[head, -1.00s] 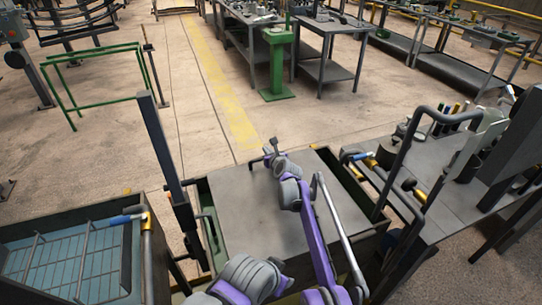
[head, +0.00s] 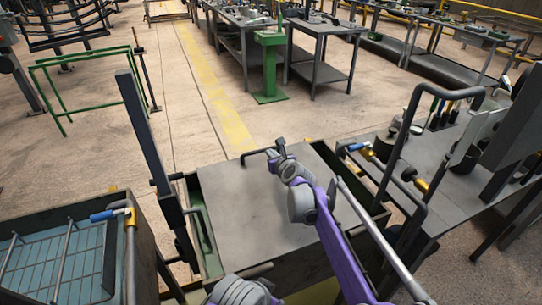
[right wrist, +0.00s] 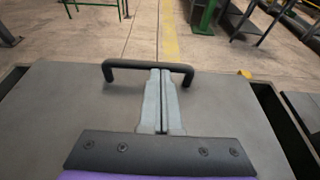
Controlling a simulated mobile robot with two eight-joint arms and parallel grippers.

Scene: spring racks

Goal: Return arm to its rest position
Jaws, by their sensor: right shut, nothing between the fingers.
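My right arm reaches in from the bottom over a flat grey lid (head: 250,215) on a dark box. My right gripper (head: 280,146) is near the lid's far edge, by a black bar handle (head: 258,153). In the right wrist view the two grey fingers (right wrist: 161,76) are together and empty. Their tips overlap the middle of the black handle (right wrist: 125,66) in that picture; I cannot tell whether they touch it. The lid (right wrist: 90,100) lies flat below the fingers. My left gripper is not in view.
A dark upright post (head: 148,150) stands left of the lid. A crate with a blue mesh bottom (head: 35,265) is at lower left. A tool bench (head: 455,185) with a bent black rail (head: 402,145) is close on the right. Open floor lies beyond the lid.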

